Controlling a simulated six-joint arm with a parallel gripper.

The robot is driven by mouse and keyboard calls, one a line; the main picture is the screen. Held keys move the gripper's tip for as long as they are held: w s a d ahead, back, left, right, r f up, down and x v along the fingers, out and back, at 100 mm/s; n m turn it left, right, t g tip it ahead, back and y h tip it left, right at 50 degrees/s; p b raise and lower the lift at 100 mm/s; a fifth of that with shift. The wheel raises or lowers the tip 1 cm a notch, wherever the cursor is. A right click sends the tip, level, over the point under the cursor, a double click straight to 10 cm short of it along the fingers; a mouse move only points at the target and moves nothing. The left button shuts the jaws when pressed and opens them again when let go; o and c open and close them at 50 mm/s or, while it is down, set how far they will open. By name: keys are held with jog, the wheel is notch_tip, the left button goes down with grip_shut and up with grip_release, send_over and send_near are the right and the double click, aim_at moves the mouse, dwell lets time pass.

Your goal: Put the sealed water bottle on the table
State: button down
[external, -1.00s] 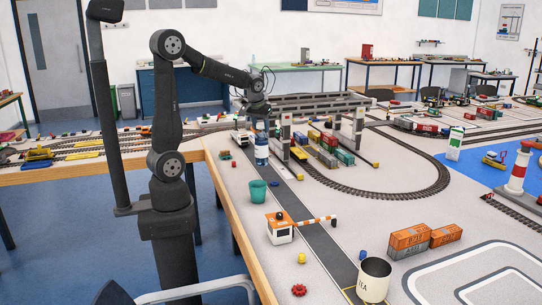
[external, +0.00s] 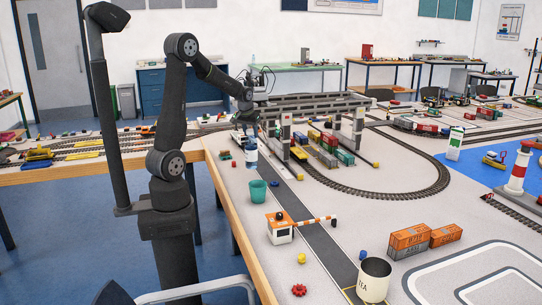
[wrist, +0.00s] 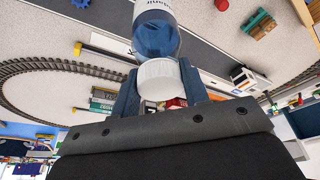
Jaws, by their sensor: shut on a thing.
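The water bottle (external: 251,156) is clear blue with a white label and is upright in the external view. In the wrist view the bottle (wrist: 157,38) shows its blue shoulder and white cap, with the cap end toward me. My gripper (external: 247,136) is shut on the bottle near its cap; its two blue-grey fingers (wrist: 160,82) are on either side of the cap in the wrist view. The bottle's base is over the pale table (external: 235,190), beside the dark road strip. I cannot tell whether the base touches the table or hangs just above it.
A white-and-orange gatehouse (external: 280,228) with a striped barrier is nearer. A gantry crane (external: 285,135) and containers stand to the right. A small white truck (wrist: 243,78) is close by. The table's wooden edge runs at left.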

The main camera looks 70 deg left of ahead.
aim_at(250, 140)
jog(key=shift+a+f, duration=0.35)
jog(key=shift+a, duration=0.25)
jog(key=shift+f, duration=2)
jog(key=c, duration=0.8)
grip_release()
jog(key=shift+f, duration=0.15)
jog(key=v, duration=1.2)
